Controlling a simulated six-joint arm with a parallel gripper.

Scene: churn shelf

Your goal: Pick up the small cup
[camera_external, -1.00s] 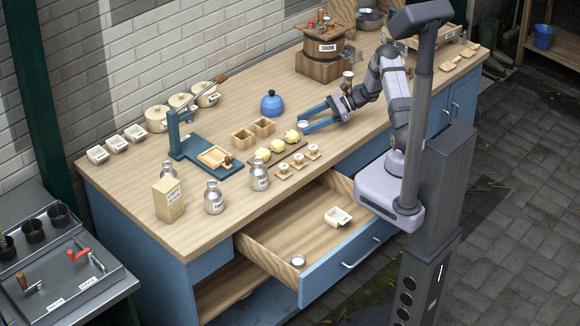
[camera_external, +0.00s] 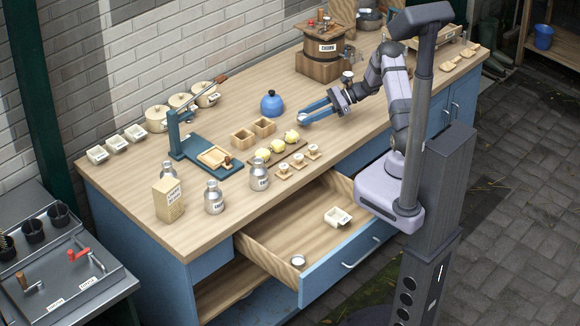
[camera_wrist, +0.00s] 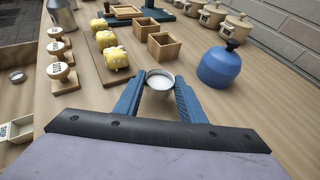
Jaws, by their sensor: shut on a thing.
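The small cup (camera_wrist: 159,84), white inside with a pale rim, sits between the two blue fingers of my gripper (camera_wrist: 158,92) in the wrist view. The fingers touch it on both sides, so my gripper is shut on it. In the external view the cup (camera_external: 302,119) shows at the tips of the blue fingers (camera_external: 313,113), over the bench top beside the yellow lumps. I cannot tell whether its base touches the bench. The fingers hide part of its sides.
A blue kettle-like pot (camera_external: 271,104) stands close by. A board with yellow lumps (camera_external: 279,150), wooden boxes (camera_external: 243,137) and stamps (camera_external: 299,161) stand near. The front drawer (camera_external: 270,232) is open, holding a white tub (camera_external: 338,217) and another small round container (camera_external: 298,261).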

